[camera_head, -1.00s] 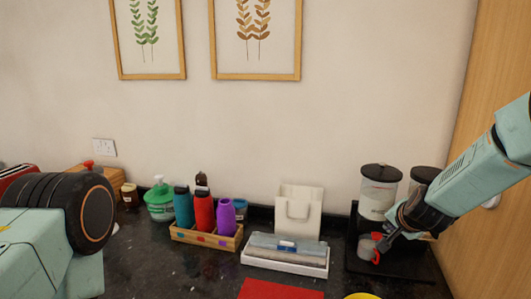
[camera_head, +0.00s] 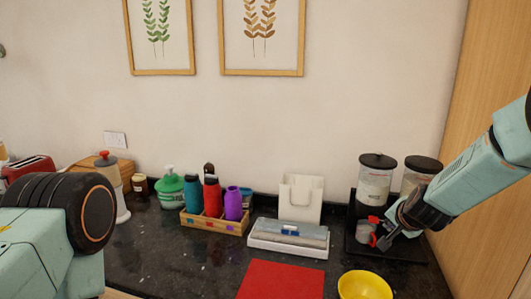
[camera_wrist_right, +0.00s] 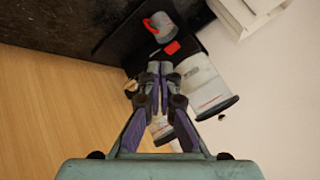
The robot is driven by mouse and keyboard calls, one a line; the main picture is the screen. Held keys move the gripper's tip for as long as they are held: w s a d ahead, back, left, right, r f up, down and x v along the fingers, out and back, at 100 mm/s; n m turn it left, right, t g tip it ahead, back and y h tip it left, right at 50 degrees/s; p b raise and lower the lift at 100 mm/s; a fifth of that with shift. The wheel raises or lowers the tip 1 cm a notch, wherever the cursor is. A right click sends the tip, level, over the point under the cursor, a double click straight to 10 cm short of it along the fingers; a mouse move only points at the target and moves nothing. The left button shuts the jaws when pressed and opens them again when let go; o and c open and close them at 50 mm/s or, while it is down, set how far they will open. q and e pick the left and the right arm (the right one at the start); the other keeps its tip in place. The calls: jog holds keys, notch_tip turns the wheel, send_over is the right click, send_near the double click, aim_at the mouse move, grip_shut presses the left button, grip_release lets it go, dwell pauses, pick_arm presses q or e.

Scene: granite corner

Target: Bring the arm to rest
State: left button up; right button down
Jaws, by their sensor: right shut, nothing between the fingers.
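My right arm (camera_head: 470,175) comes in from the right in the head view. Its gripper (camera_head: 383,243) is low over the black tray, near a grey cup with a red handle (camera_head: 364,232). In the right wrist view the gripper (camera_wrist_right: 160,66) has its fingertips together with nothing between them. The cup (camera_wrist_right: 160,27) shows beyond the fingertips, apart from them in that view. My left arm shows at the left edge of the head view, but its gripper is out of view.
The black tray (camera_head: 400,255) holds two dispensers (camera_head: 374,180) close to my right gripper. A wooden panel (camera_head: 490,110) stands at the right. A yellow bowl (camera_head: 365,285), a red mat (camera_head: 280,279), a white box (camera_head: 288,238) and a bottle crate (camera_head: 213,223) lie leftward.

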jog(key=s+a+f+n+g+b, duration=0.3)
jog(key=s+f+b, duration=0.5)
jog(key=s+f, duration=0.8)
jog(key=s+a+f+n+g+y+b, duration=0.1)
jog(key=s+a+f+n+g+b, duration=0.2)
jog(key=s+f+b, duration=0.5)
jog(key=s+a+f+n+g+b, duration=0.3)
jog(key=s+f+b, duration=0.5)
jog(key=s+f, duration=1.5)
jog(key=shift+s+a+f+n, duration=0.35)
jog(key=shift+s+a+n, duration=0.25)
jog(key=shift+s, duration=0.5)
jog(key=shift+s+d, duration=0.1)
